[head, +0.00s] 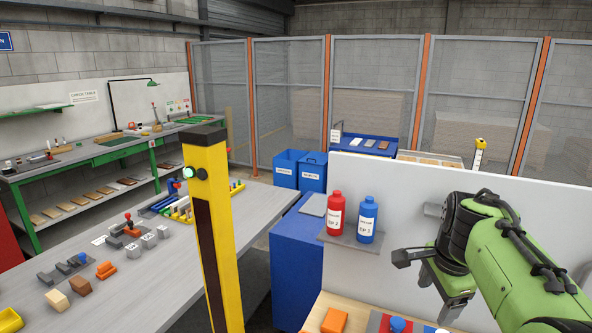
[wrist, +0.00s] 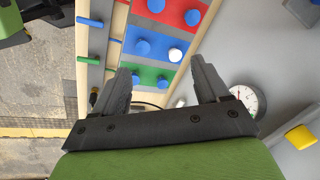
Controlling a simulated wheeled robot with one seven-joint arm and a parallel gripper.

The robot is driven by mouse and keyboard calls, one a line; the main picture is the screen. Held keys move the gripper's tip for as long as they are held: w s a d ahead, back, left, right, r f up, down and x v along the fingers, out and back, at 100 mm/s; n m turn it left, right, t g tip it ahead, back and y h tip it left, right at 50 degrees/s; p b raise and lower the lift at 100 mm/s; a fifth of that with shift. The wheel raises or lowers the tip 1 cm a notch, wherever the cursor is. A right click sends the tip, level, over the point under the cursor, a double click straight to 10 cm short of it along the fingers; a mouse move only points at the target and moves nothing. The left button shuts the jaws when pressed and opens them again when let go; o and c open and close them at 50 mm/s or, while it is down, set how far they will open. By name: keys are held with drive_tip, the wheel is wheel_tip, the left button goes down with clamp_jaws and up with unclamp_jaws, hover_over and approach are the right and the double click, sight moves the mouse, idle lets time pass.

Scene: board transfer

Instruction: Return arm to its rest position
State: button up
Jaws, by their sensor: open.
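My green arm reaches in from the right in the head view. My gripper (head: 425,256) is dark and stands near the white panel (head: 400,184), above the right end of the bench there. In the wrist view my gripper (wrist: 165,85) has its two dark fingers spread wide, with nothing held between them. Beyond the fingertips lies a board with red, blue and green fields (wrist: 152,45), bearing several blue pegs and one white peg (wrist: 175,55).
A red bottle (head: 334,215) and a blue bottle (head: 367,220) stand on a small shelf left of my gripper. A yellow post (head: 212,230) rises at centre left. A round gauge (wrist: 243,101) and a yellow block (wrist: 301,136) lie right of the fingers.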

drive_tip(key=s+a+f+n+t, duration=0.1)
drive_tip(key=s+a+n, duration=0.5)
drive_tip(key=s, duration=0.5)
drive_tip(key=s+a+f+n+t, duration=0.1)
drive_tip(key=s+a+n, duration=0.4)
drive_tip(key=s+n, duration=0.6)
drive_tip(key=shift+s+a+f+t+y, duration=0.35)
drive_tip(key=shift+a+f+t+y, duration=0.05)
drive_tip(key=shift+t, duration=0.1)
